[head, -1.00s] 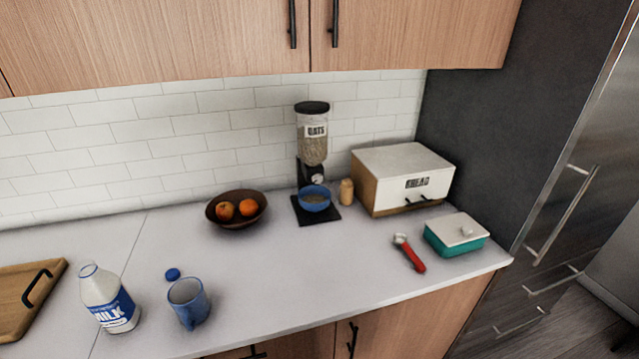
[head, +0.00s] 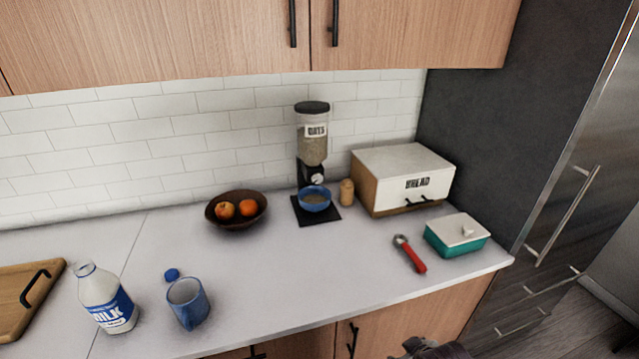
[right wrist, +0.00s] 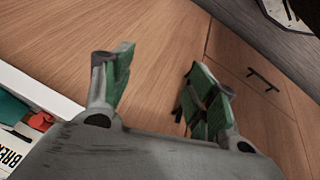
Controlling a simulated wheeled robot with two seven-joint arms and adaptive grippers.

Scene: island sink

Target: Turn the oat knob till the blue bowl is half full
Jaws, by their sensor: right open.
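The oat dispenser (head: 313,144) stands at the back of the counter, a clear hopper labelled OATS with a black lid. Its knob (head: 317,180) is a small pale disc on the black lower part. The blue bowl (head: 314,204) sits upright on the dispenser's black base, under the knob. My right gripper (right wrist: 160,85) is open and empty, facing the wooden cabinet fronts. Part of my right arm shows at the bottom edge of the head view, well away from the dispenser. My left gripper is not in view.
A fruit bowl (head: 237,222) is left of the dispenser; a small tan jar (head: 347,192) and bread box (head: 403,176) are right. A red-handled tool (head: 411,254) and teal dish (head: 457,241) lie front right.

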